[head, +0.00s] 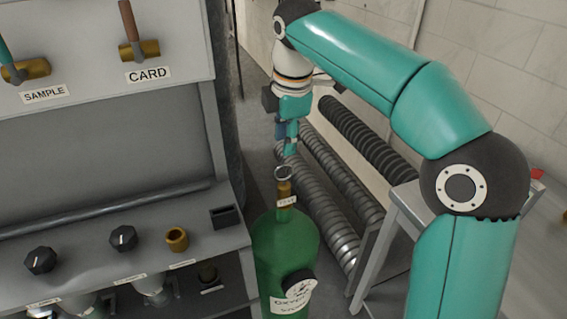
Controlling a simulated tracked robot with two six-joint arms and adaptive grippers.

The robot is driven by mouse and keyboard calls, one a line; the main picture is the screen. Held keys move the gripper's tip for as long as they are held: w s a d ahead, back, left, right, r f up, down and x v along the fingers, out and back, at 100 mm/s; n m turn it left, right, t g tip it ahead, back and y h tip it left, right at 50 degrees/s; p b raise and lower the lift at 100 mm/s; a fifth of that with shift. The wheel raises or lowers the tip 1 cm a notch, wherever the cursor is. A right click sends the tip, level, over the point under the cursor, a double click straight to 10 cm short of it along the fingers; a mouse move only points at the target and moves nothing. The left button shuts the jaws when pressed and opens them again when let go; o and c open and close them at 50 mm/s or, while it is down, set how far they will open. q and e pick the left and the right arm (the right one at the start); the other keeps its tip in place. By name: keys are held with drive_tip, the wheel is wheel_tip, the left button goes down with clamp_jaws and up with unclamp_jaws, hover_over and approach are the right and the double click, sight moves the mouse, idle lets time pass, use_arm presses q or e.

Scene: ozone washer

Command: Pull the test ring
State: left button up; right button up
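The test ring (283,173) is a small metal ring at the top of the brass neck (284,190) of a green oxygen cylinder (285,240). A small tag (286,201) with lettering sits just below it. My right gripper (291,150) points down, with its fingertips just above the ring in the picture. I cannot tell how far behind or in front of the ring it is, and no contact is visible. The fingers look close together, but their gap is too small to judge. My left gripper is out of view.
A grey cabinet (110,125) with levers and knobs stands directly left of the cylinder. A round gauge (299,288) sits on the cylinder's front. Ribbed hoses (325,205) lie behind, and a grey metal stand (400,215) is at right.

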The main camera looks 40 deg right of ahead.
drive_tip(key=f, duration=0.4)
drive_tip(key=w+f, duration=0.1)
drive_tip(key=f, duration=0.1)
drive_tip(key=shift+d+f, duration=0.2)
clamp_jaws()
